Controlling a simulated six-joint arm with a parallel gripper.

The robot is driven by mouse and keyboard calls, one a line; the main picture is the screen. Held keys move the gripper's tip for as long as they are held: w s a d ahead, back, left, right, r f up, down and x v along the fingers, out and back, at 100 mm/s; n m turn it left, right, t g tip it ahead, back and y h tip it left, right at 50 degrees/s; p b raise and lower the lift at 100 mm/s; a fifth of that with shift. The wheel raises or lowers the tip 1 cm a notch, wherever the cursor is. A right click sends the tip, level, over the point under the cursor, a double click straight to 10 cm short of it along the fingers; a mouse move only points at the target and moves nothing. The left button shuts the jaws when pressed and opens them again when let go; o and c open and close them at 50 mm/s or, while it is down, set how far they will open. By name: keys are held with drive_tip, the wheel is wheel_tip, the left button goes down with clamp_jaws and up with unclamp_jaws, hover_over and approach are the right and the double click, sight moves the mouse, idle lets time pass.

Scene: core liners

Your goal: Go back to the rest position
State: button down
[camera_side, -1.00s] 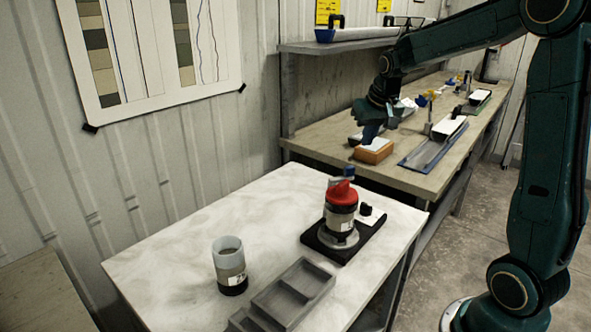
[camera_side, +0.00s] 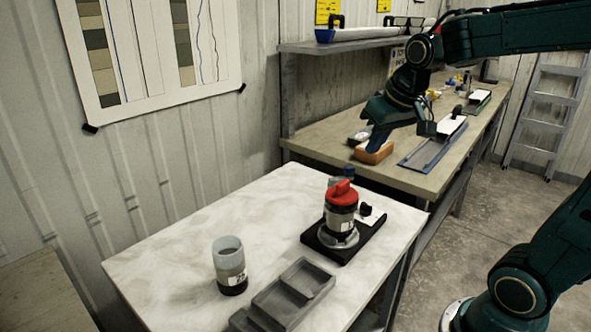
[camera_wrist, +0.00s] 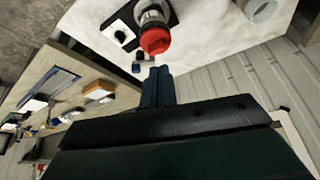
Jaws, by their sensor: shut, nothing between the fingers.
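My gripper (camera_side: 371,147) is shut and empty, its blue fingers pointing down. In the side view it overlaps the orange-brown box on the back bench, but it looks nearer than the bench. In the wrist view its fingers (camera_wrist: 158,86) are together with nothing between them. The red-capped container (camera_side: 341,205) stands upright on a black base (camera_side: 368,232) on the white table (camera_side: 190,240), apart from my gripper. A translucent cylinder with a dark lower part (camera_side: 229,264) stands upright at the left of that table.
A grey compartment tray (camera_side: 290,292) lies at the table's front. The back bench (camera_side: 410,180) holds the orange-brown box (camera_side: 376,156), a blue-edged tray (camera_side: 425,155) and small items. A shelf (camera_side: 345,43) runs above it. The white table's back left is clear.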

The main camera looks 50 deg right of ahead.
drive_tip(key=s+a+f+n+y, duration=0.1)
drive_tip(key=s+a+n, duration=0.2)
drive_tip(key=s+a, duration=0.6)
drive_tip(key=s, duration=0.4)
drive_tip(key=shift+s+a+f+n+t+y, duration=0.15)
drive_tip(key=shift+f+n+t+y, duration=0.15)
drive_tip(key=shift+f+n+t, duration=0.1)
